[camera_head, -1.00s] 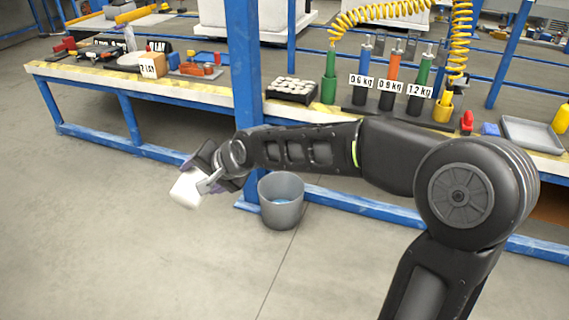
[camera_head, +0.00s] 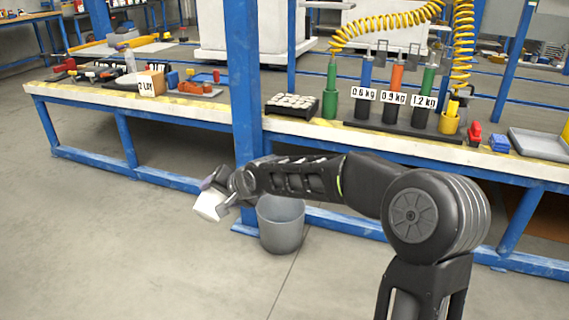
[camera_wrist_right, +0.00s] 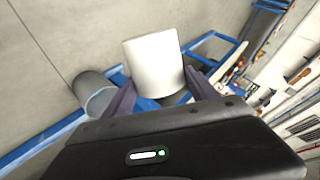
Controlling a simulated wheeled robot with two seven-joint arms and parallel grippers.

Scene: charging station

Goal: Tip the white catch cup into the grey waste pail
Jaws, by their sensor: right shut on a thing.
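The white catch cup (camera_head: 208,206) is held by my right gripper (camera_head: 214,193) above the floor, just left of the grey waste pail (camera_head: 281,226). In the right wrist view the cup (camera_wrist_right: 154,63) sits between the two fingers of the gripper (camera_wrist_right: 158,98), which is shut on it. The pail (camera_wrist_right: 96,92) shows to the left of the cup there, apart from it. The cup looks tilted in the head view. Its contents cannot be seen. The pail stands upright on the floor, its inside mostly hidden now. My left gripper is not in view.
A workbench with a blue frame (camera_head: 180,110) runs behind the pail, and a blue post (camera_head: 244,80) rises just behind it. Coloured cylinders with weight labels (camera_head: 393,97) and a black tray of white pieces (camera_head: 291,105) stand on the bench. The floor at front left is clear.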

